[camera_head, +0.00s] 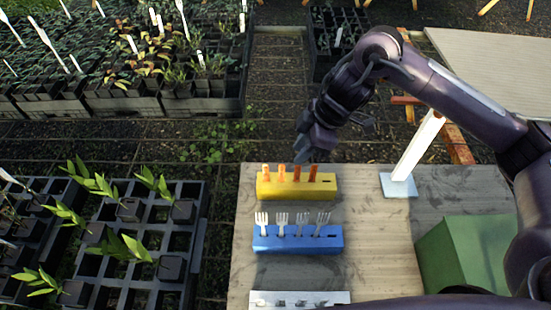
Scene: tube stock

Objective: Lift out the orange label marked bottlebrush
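Several orange labels (281,173) stand upright in a row in a yellow block (298,190) on the table. The block's right end shows an empty dark slot. Any writing on the labels is too small to read, so I cannot tell which is marked bottlebrush. My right gripper (302,155) hangs just behind and above the yellow block, near the middle of the row, its tips pointing down. I cannot tell whether its fingers are apart, or whether they touch a label. My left gripper is not in view.
A blue block (297,244) with several white fork-shaped labels stands in front of the yellow one. A pale block (300,299) lies at the bottom edge. A white post on a base (398,185) and a green box (470,255) stand to the right. Plant trays (195,230) fill the left.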

